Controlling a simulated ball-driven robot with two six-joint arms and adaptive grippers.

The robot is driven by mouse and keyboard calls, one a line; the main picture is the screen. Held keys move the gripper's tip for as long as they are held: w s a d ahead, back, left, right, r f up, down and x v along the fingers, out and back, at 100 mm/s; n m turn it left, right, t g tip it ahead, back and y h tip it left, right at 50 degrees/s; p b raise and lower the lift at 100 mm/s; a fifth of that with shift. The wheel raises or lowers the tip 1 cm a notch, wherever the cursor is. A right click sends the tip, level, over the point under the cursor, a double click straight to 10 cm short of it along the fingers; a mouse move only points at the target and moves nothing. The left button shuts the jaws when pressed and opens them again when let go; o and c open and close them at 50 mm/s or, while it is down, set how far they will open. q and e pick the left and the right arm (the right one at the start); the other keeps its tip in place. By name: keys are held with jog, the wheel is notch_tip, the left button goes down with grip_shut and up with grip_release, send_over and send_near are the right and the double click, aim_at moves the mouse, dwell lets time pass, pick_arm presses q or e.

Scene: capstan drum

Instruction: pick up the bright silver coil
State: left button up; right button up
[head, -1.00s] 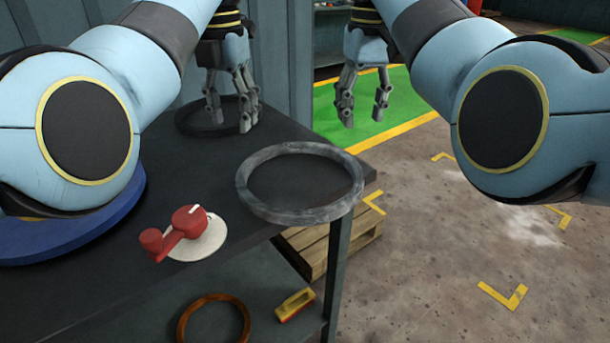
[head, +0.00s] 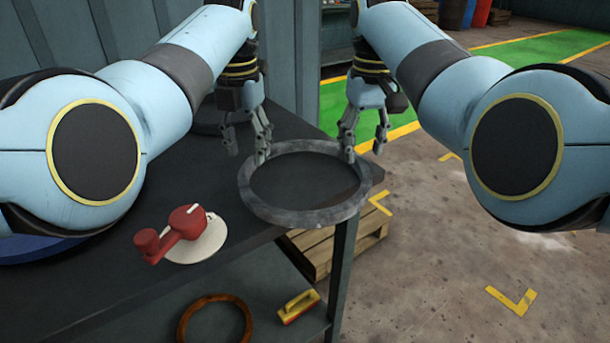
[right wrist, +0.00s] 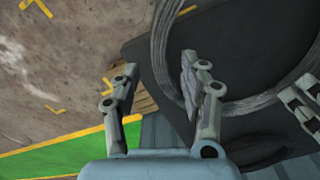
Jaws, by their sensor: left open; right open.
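The bright silver coil (head: 262,205), a wide grey ring of wire strands, lies flat on the dark table near its right corner. My left gripper (head: 247,155) is open at the coil's far left rim, one fingertip overlapping that rim in the picture. My right gripper (head: 363,152) is open at the far right rim, with a finger on either side of it in the picture. In the right wrist view, the coil (right wrist: 162,30) shows beyond my open right gripper (right wrist: 150,75), partly behind its right finger. I cannot tell whether any finger touches the coil.
A red crank handle (head: 182,232) on a pale disc stands left of the coil. A dark ring (head: 205,128) lies behind my left arm. A pallet (head: 315,252) stands beneath.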

aim_at(249, 162)
pick_arm(q)
jog(key=shift+f, duration=1.65)
pick_arm(e)
jog(key=shift+f, duration=1.65)
pick_arm(q)
grip_shut()
pick_arm(e)
grip_shut()
pick_arm(q)
jog(key=shift+r, duration=0.1)
pick_arm(e)
jog(key=shift+r, duration=0.1)
